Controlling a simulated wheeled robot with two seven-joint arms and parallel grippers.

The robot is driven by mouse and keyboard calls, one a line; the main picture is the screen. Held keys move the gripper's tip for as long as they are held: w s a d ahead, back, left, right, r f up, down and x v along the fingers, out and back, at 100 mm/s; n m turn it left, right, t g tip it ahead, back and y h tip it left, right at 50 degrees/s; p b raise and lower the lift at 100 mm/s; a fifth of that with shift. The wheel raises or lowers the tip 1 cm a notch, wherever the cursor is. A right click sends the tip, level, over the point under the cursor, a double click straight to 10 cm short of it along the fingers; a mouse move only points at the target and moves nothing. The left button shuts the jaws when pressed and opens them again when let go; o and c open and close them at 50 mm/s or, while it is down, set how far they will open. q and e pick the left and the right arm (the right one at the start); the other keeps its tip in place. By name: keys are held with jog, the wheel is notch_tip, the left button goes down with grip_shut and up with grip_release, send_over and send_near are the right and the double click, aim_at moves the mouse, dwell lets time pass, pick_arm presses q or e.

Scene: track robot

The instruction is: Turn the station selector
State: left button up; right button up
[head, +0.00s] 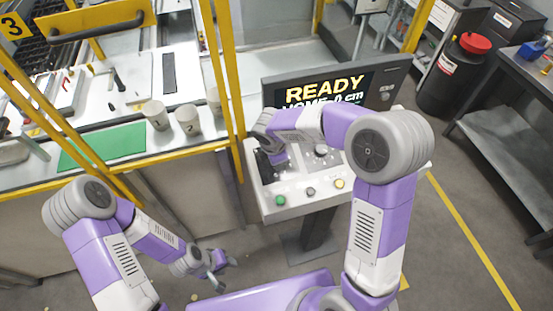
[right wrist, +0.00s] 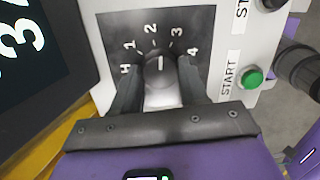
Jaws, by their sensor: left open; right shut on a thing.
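The station selector (right wrist: 160,66) is a dark knob on a black plate marked H, 1, 2, 3 and 4 in the right wrist view. Its white line points up, roughly between 2 and 3. My right gripper (right wrist: 158,90) has its two fingers on either side of the knob, shut on it. In the head view my right arm covers the knob on the grey control panel (head: 262,208). My left gripper (head: 218,262) hangs open and empty, low and left of the panel.
A screen (head: 322,91) behind the panel reads READY and HOME 0 cm, partly covered by my arm. A green START button (right wrist: 252,77) sits beside the selector. Yellow guard posts (head: 222,70) and a bench with white cups (head: 187,119) stand at left.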

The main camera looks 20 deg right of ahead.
jog(key=m+b, duration=0.1)
jog(key=m, duration=0.4)
jog(key=shift+m+g, duration=0.3)
jog(key=shift+g, duration=0.1)
jog(key=m+y+b, duration=0.1)
jog(key=m, duration=0.4)
jog(key=shift+w+d, duration=0.1)
jog(key=shift+w, duration=0.05)
jog(key=m+b, duration=0.1)
jog(key=m, duration=0.4)
jog(key=shift+d+m+y, duration=0.1)
jog(key=shift+m+y, duration=0.2)
jog(key=shift+y, duration=0.1)
jog(key=shift+m+y+b, duration=0.4)
jog(key=shift+m+b, duration=0.05)
jog(key=shift+m, duration=1.75)
jog(key=shift+d, duration=0.1)
jog(key=o, duration=1.1)
jog(key=shift+c, duration=0.2)
jog(key=shift+r, duration=0.1)
